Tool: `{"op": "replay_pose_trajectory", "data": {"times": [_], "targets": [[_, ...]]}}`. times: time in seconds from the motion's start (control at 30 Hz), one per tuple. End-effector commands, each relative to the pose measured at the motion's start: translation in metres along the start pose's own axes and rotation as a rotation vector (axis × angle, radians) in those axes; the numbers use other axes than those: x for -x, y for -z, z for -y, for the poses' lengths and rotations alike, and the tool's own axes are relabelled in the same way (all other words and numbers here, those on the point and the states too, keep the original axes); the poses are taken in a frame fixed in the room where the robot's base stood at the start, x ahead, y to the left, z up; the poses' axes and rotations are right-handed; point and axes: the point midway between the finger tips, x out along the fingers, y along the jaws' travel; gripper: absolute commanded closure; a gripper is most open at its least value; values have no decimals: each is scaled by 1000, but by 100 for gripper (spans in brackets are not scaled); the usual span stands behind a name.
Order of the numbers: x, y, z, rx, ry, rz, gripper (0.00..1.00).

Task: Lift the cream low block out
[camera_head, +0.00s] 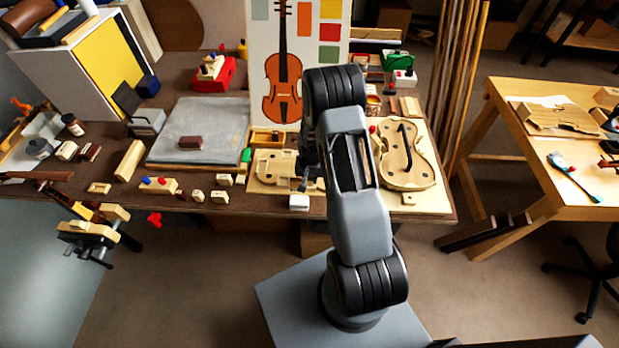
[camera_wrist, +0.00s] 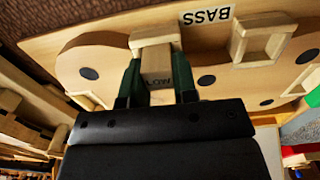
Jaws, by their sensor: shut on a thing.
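The cream low block (camera_wrist: 156,63) is between the two dark green fingers of my gripper (camera_wrist: 158,80) in the wrist view. Its near face carries upside-down lettering that seems to read LOW. My gripper is shut on it. The block is at the pale wooden board (camera_wrist: 110,28) marked BASS; I cannot tell whether it is clear of the board. In the head view the board (camera_head: 264,183) lies on the bench, and my gripper (camera_head: 305,184) is over its right part, partly hidden by my arm. The block cannot be made out there.
A pale wooden frame-like piece (camera_wrist: 262,38) stands on the board beside the held block. In the head view, a violin body (camera_head: 408,165) lies right of my arm, a small white block (camera_head: 299,202) sits at the bench's front edge, and a grey mat (camera_head: 205,125) lies left.

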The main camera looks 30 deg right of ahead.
Motion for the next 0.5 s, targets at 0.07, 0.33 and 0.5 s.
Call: {"op": "replay_pose_trajectory", "data": {"times": [0.07,0.33,0.5], "targets": [[0,0,0,0,0,0,76],[0,0,0,0,0,0,92],[0,0,0,0,0,0,93]]}}
